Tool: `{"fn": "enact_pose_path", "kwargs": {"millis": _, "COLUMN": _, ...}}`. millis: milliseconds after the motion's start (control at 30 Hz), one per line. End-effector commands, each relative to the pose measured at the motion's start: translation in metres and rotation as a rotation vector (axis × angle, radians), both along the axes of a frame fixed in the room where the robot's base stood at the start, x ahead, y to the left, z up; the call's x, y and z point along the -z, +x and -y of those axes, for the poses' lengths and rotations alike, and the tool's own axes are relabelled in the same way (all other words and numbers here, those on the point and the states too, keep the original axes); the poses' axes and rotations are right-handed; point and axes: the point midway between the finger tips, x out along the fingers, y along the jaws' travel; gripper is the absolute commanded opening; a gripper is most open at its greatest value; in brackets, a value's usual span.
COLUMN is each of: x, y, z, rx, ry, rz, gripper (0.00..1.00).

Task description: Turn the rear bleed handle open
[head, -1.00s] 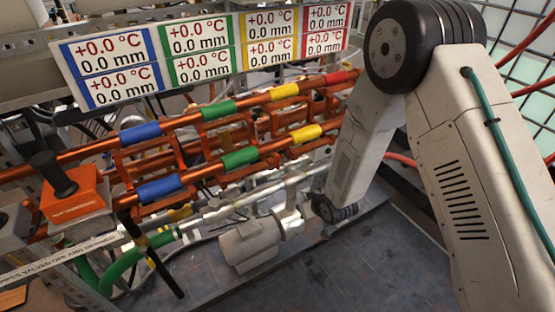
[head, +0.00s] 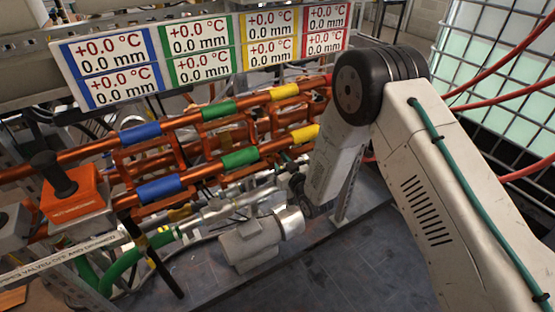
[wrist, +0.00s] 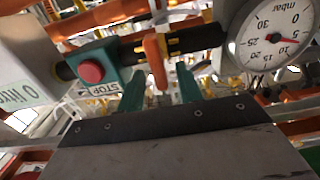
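In the wrist view my gripper (wrist: 158,92) shows two green fingers spread apart, with a gap between them. An orange handle (wrist: 155,62) on a dark pipe hangs down in line with that gap, its lower end near or between the fingertips. I cannot tell whether it touches either finger, or for certain whether it is the rear bleed handle. In the head view my gripper is hidden behind my forearm and the pipework.
In the wrist view a green box with a red button (wrist: 91,71) is at left and a pressure gauge (wrist: 271,37) at upper right. The head view shows orange pipes (head: 72,154) with coloured bands, a grey motor (head: 249,244) below, and clear floor (head: 310,275) at lower right.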

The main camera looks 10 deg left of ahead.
Motion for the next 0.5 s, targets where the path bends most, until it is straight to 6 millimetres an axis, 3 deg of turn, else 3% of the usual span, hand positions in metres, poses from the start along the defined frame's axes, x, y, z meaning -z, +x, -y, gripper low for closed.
{"fn": "enact_pose_path", "kwargs": {"millis": 400, "x": 0.0004, "y": 0.0105, "z": -0.0092, "rx": 0.000, "ry": -0.001, "rz": -0.001, "gripper": 0.35}}
{"fn": "enact_pose_path", "kwargs": {"millis": 433, "x": 0.0004, "y": 0.0105, "z": -0.0092, "rx": 0.000, "ry": -0.001, "rz": -0.001, "gripper": 0.33}}
{"fn": "enact_pose_path", "kwargs": {"millis": 500, "x": 0.0003, "y": 0.0105, "z": -0.0092, "rx": 0.000, "ry": -0.001, "rz": -0.001, "gripper": 0.13}}
